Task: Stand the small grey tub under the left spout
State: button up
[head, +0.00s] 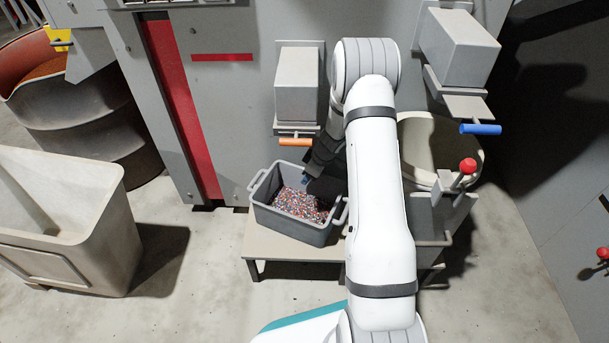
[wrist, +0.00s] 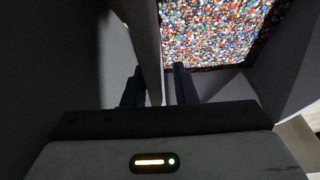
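The small grey tub (head: 285,225), full of multicoloured granules, sits upright on a low bench below the left spout (head: 297,88), the one with the orange handle. It looks a little forward of the spout; I cannot tell if it is squarely under it. My gripper (wrist: 159,70) is at the tub's back right, mostly hidden behind my arm in the head view. In the wrist view its fingers stand on either side of a grey tub wall (wrist: 152,40), with a gap beside the right finger. The granules lie beyond the right finger.
A beige round bin (head: 420,145) stands under the right spout (head: 460,48), which has a blue handle. A red-knobbed lever (head: 467,166) is near it. A large beige cart (head: 75,235) stands at left, a rusty drum (head: 85,125) behind. The floor in front is clear.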

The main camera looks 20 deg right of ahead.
jog(key=p+v, duration=0.3)
jog(key=v, duration=0.4)
jog(key=shift+d+r, duration=0.1)
jog(key=shift+r, duration=0.25)
jog(key=shift+s, duration=0.1)
